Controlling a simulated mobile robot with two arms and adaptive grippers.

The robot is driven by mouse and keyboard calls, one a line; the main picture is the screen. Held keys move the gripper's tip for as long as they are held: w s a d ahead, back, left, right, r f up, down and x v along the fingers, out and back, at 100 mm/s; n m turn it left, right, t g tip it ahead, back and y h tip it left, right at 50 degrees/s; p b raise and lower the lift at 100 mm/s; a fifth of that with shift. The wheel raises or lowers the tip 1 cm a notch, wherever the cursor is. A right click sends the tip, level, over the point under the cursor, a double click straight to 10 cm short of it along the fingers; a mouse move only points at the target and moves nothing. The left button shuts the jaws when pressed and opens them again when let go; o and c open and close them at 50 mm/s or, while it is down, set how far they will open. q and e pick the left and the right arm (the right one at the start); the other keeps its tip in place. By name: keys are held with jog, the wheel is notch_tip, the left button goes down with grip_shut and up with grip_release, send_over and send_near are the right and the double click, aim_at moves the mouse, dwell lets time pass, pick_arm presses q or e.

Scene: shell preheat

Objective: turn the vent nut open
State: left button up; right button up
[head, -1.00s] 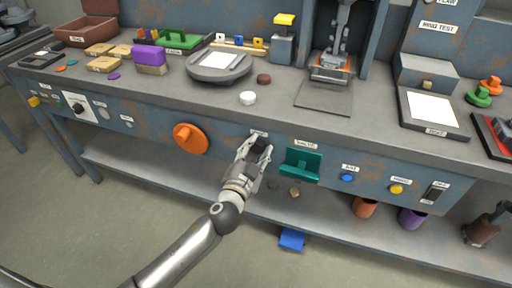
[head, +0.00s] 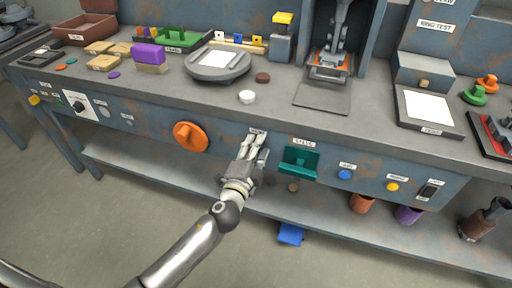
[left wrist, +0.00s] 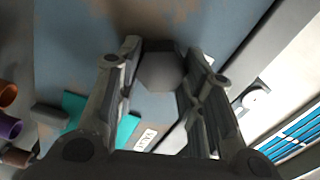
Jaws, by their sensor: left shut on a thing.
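The vent nut (left wrist: 162,72) is a dark grey hexagonal nut on the blue front panel of the bench. In the left wrist view it sits between the two fingers of my left gripper (left wrist: 165,60), which is shut on it. In the head view my left gripper (head: 257,146) reaches up to the panel just below a small white label (head: 257,131), and its fingers hide most or all of the nut. My right gripper is in neither view.
An orange knob (head: 190,137) is left of my gripper on the panel. A teal handle (head: 299,161) is close on its right, then a blue button (head: 344,174) and a yellow button (head: 392,187). A lower shelf (head: 335,215) runs beneath.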

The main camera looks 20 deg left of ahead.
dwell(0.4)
pick_arm(q)
jog(key=o, duration=1)
jog(key=shift+o, duration=0.2)
jog(key=shift+s, duration=0.1)
jog(key=s, duration=1.2)
jog(key=shift+a, duration=0.2)
jog(key=shift+f, duration=0.1)
